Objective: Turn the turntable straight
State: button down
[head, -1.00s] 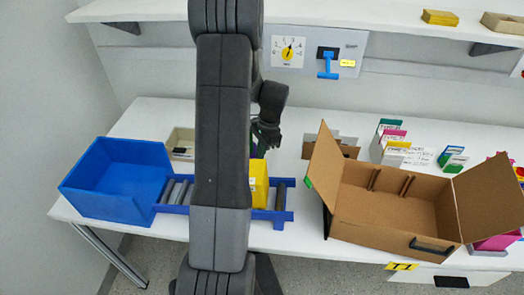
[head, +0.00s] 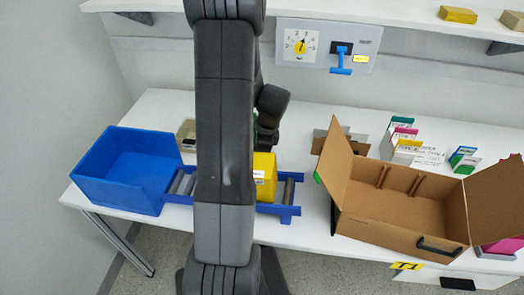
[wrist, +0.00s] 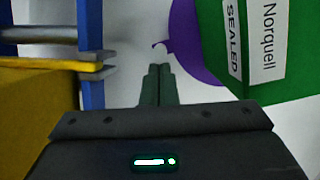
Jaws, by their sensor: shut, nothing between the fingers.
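A purple rounded surface (wrist: 188,50), apparently part of the turntable, shows in the wrist view beyond my fingertips. A green box (wrist: 285,75) with white labels reading "SEALED" and "Norquell" covers much of it. My gripper (wrist: 157,70) is shut and empty, its fingertips close to the purple edge; contact cannot be told. In the head view my arm hides the turntable and my fingers. How the turntable is turned cannot be read.
A yellow box (head: 264,178) sits on the blue roller conveyor (head: 290,212); its edge is close at left in the wrist view. A blue bin (head: 125,185) stands left, an open cardboard box (head: 400,205) right. A panel with a dial (head: 300,45) is on the back wall.

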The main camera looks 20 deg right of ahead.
jog(key=shift+a+m+t+p, duration=0.4)
jog(key=shift+a+m+p, duration=0.35)
jog(key=shift+a+m, duration=1.1)
jog(key=shift+d+r, duration=0.1)
jog(key=p+v, duration=0.8)
jog(key=v, duration=0.1)
jog(key=shift+r, duration=0.4)
jog(key=shift+f, duration=0.1)
jog(key=b+x, duration=0.8)
jog(key=x, duration=0.2)
